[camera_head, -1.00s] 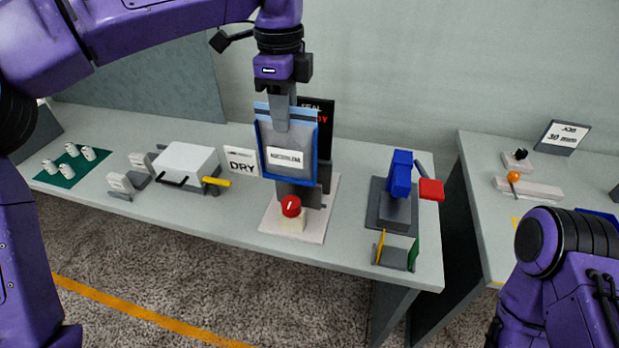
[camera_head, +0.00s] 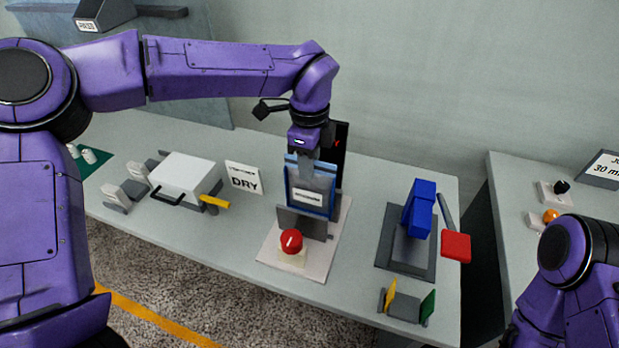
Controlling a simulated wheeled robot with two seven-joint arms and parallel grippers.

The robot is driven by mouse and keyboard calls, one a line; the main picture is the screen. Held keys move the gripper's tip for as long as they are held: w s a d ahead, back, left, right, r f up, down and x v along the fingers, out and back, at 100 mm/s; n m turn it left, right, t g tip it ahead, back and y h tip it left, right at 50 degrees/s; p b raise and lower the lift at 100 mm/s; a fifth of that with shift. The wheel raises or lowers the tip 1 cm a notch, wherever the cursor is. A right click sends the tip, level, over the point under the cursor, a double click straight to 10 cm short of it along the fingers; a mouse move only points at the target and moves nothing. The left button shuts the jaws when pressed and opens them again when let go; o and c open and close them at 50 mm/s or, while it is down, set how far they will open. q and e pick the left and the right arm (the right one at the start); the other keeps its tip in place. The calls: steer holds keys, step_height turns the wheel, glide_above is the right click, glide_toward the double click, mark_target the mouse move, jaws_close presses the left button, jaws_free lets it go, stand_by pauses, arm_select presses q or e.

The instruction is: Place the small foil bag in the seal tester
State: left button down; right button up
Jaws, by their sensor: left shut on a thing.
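The small foil bag (camera_head: 298,203) is a grey pouch with a blue border and a white label. My left gripper (camera_head: 313,172) is shut on its upper part and holds it upright. The seal tester (camera_head: 308,224) has a pale base, grey upright plates, a red button (camera_head: 291,241) and a dark sign behind. The bag's lower edge is at the top of the grey front plate; I cannot tell whether it is between the plates. My right arm shows at the lower right, but its gripper is out of view.
Left of the tester are a DRY card (camera_head: 243,179) and a white box with a yellow handle (camera_head: 184,176). To the right stand a blue device with a red block (camera_head: 419,209) and a small yellow-and-green holder (camera_head: 405,305). A second table (camera_head: 505,230) lies beyond a gap.

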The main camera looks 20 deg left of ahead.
arm_select(q)
step_height(320, 180, down, 5)
steer(key=shift+s+r+p, duration=0.15)
steer(key=shift+p, duration=0.15)
steer(key=c, duration=0.9)
jaws_free()
step_height(320, 180, up, 12)
steer(key=shift+r+b, duration=0.1)
steer(key=shift+b, duration=0.6)
